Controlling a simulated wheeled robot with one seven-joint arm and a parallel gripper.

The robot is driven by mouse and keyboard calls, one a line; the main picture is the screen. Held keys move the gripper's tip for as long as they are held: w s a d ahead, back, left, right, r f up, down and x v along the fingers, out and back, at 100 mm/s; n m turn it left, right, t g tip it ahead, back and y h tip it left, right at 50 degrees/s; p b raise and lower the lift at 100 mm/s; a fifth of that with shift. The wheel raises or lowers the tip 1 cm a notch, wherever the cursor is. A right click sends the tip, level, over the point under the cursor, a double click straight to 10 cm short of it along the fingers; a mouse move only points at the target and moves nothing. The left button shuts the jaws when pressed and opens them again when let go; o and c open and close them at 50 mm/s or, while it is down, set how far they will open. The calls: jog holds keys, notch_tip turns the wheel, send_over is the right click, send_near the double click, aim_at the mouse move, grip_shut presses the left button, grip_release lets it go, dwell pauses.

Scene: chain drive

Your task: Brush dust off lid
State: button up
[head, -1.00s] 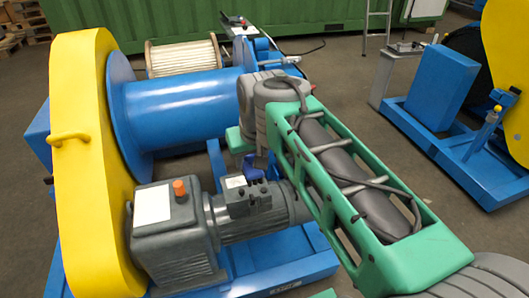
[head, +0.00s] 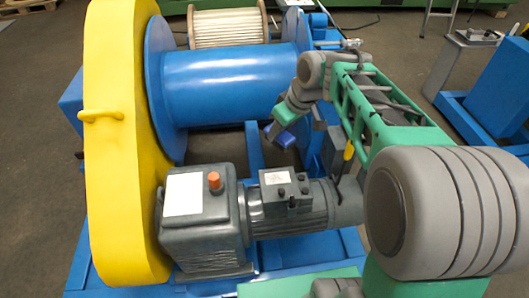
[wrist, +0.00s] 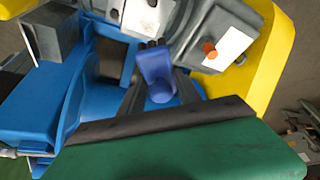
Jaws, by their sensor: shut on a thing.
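My gripper (head: 276,127) is shut on a small blue brush (head: 281,136), beyond the motor and in front of the blue drum. In the wrist view the brush (wrist: 157,72) sits between my two dark fingers (wrist: 158,92), with short dark bristle-like tips at its far end. The lid seems to be the top of the grey terminal box (head: 286,190) on the motor, with a white label and small dark raised parts. It also shows at the top of the wrist view (wrist: 145,17). The brush looks apart from it. I cannot make out dust.
The grey gearbox (head: 200,215) with an orange plug stands left of the terminal box. A yellow guard (head: 120,150) rises beside it. The blue drum (head: 232,85) lies behind. A blue frame (head: 345,245) carries the motor. Open floor (head: 400,55) shows at the back right.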

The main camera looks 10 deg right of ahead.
jog(key=shift+w+a+f+n+g+y+b, duration=0.35)
jog(key=shift+w+a+f+n+g+b, duration=0.45)
jog(key=shift+f+n, duration=2.05)
jog(key=shift+w+a+f+n+g+y+b, duration=0.4)
jog(key=shift+f+n+b, duration=0.5)
jog(key=shift+f, duration=3.95)
jog(key=shift+w+a+f+n+g+y+b, duration=0.25)
jog(key=shift+w+a+f+n+g+b, duration=1.05)
jog(key=shift+f, duration=2.55)
jog(key=shift+s+d+n+t+p, duration=0.2)
jog(key=shift+d+n+t+p, duration=0.1)
jog(key=shift+d, duration=0.15)
jog(key=shift+s+d+n+t+p, duration=0.2)
jog(key=shift+d+t+p, duration=0.1)
jog(key=shift+d, duration=3.2)
jog(key=shift+d+r+p, duration=0.15)
jog(key=shift+d+p, duration=0.1)
jog(key=shift+p, duration=0.25)
jog(key=shift+a+f, duration=0.25)
jog(key=shift+a, duration=0.8)
jog(key=shift+a+b, duration=0.45)
jog(key=shift+a, duration=2.15)
notch_tip(320, 180, up, 8)
jog(key=p, duration=0.4)
jog(key=shift+p, duration=0.35)
